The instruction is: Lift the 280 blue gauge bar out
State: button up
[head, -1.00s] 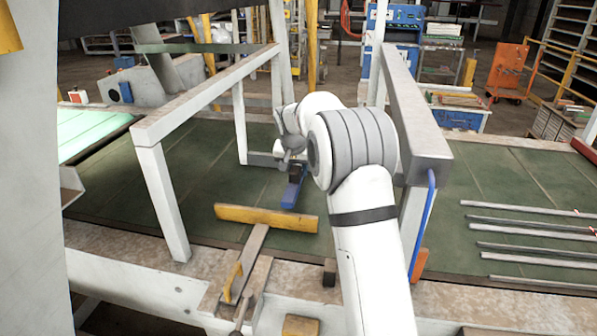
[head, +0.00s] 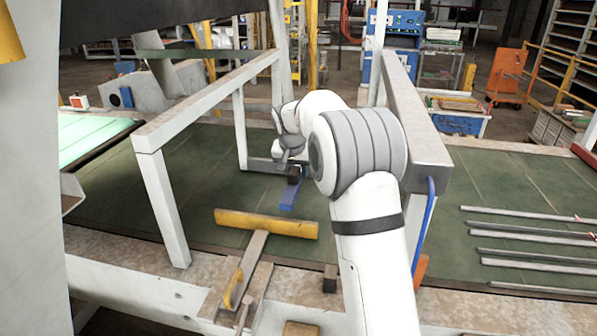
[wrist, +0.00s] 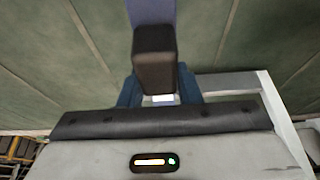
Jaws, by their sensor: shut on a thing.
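The blue gauge bar (head: 289,195) shows in the head view as a short blue length with a dark block at its far end, inside the white frame. My gripper (head: 294,172) is at that dark end, partly hidden by my own wrist. In the wrist view the blue bar (wrist: 152,10) runs off the top edge, and the dark block (wrist: 155,60) sits at its near end. My gripper's blue fingers (wrist: 159,90) are on both sides of the block, shut on it. No 280 marking is readable. I cannot tell whether the bar touches the green surface.
A white frame (head: 205,97) stands around my arm, with a thick beam (head: 413,110) on the right. A yellow T-shaped piece (head: 267,222) lies in front. Several grey rods (head: 530,237) lie at right. The green surface (head: 205,170) is clear left of the bar.

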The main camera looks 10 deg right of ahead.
jog(key=s+a+b, duration=0.4)
jog(key=s, duration=0.6)
jog(key=s+a+b, duration=0.4)
jog(key=s+b, duration=0.1)
jog(key=s, duration=0.5)
jog(key=s+a+b, duration=0.4)
jog(key=s+b, duration=0.1)
jog(key=s, duration=0.6)
jog(key=shift+a, duration=0.4)
jog(key=shift+s, duration=0.1)
jog(key=s+a+b, duration=0.1)
jog(key=s+a, duration=0.2)
jog(key=s, duration=0.6)
jog(key=s+a+b, duration=0.1)
jog(key=s+a, duration=0.3)
jog(key=s, duration=0.5)
jog(key=s+a+b, duration=0.2)
jog(key=s+a, duration=0.2)
jog(key=s, duration=0.5)
jog(key=shift+s+a, duration=0.25)
jog(key=shift+s, duration=0.05)
grip_shut()
